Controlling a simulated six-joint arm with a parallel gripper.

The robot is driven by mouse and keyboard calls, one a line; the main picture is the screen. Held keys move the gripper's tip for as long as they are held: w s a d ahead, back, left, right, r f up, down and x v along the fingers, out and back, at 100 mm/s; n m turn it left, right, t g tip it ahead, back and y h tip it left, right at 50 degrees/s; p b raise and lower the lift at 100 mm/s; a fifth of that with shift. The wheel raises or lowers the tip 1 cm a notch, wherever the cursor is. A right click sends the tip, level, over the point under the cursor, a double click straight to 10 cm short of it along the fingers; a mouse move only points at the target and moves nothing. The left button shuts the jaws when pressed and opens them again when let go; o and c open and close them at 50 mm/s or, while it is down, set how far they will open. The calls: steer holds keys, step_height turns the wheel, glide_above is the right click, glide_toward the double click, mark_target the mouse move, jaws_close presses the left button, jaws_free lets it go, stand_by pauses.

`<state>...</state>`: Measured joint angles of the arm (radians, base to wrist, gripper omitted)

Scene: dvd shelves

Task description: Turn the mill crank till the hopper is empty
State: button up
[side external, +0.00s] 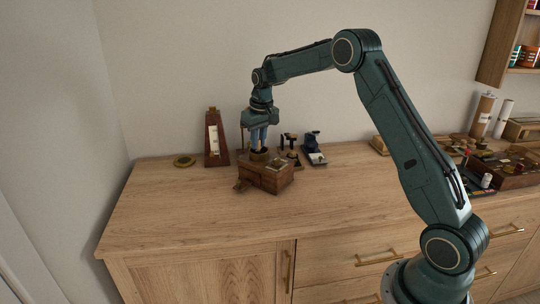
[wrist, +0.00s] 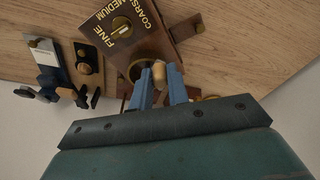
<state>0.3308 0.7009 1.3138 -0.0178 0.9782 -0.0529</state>
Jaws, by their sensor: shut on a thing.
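The mill is a brown wooden box (side external: 263,180) on the cabinet top, with a small drawer pulled out at its front left. It also shows in the wrist view (wrist: 183,29). Its brass hopper (side external: 259,157) sits on top under my gripper; in the wrist view the hopper (wrist: 137,69) is partly hidden by my fingers, and its contents cannot be made out. My gripper (side external: 259,146) points down over the mill. In the wrist view its blue fingers (wrist: 160,77) are shut on the crank knob (wrist: 174,76), which is light wood. The crank arm is mostly hidden.
A grind dial plate (wrist: 118,25) lies on the mill. A metronome (side external: 215,140) and brass ring (side external: 185,161) stand left. The front left cabinet top is clear.

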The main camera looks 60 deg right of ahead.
steer(key=o, duration=0.7)
steer(key=shift+r, duration=0.2)
steer(key=shift+r, duration=3.35)
